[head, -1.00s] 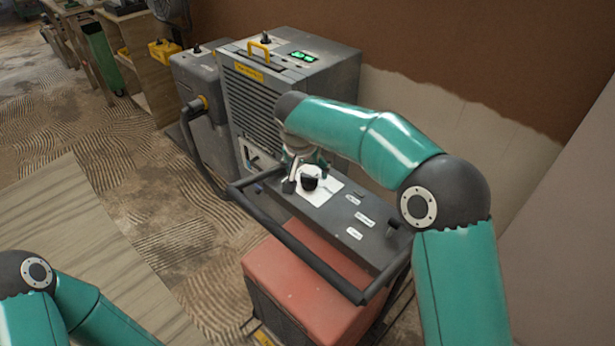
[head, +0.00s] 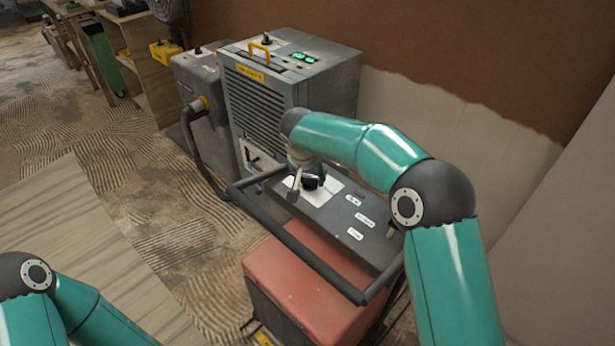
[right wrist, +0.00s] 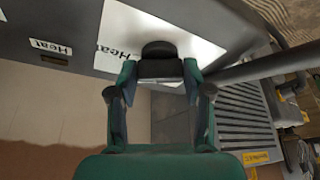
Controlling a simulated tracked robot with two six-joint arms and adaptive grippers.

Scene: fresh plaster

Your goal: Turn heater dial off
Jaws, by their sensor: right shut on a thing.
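The heater dial (right wrist: 159,50) is a black knob on a white label plate (head: 322,194) on the heater's dark top panel (head: 340,215). In the head view the dial (head: 310,182) shows only partly, behind my right gripper (head: 303,184). In the right wrist view my right gripper (right wrist: 160,76) has its fingers on both sides of the dial and is shut on it. The dial's pointer mark cannot be made out. My left arm (head: 60,300) shows at the lower left, but its gripper is out of view.
A black handle bar (head: 300,255) runs around the front of the panel, above a red box (head: 315,280). A grey dehumidifier (head: 285,85) with a green display stands behind. Smaller labels (head: 364,219) sit right of the dial. A plywood board (head: 80,240) lies at left.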

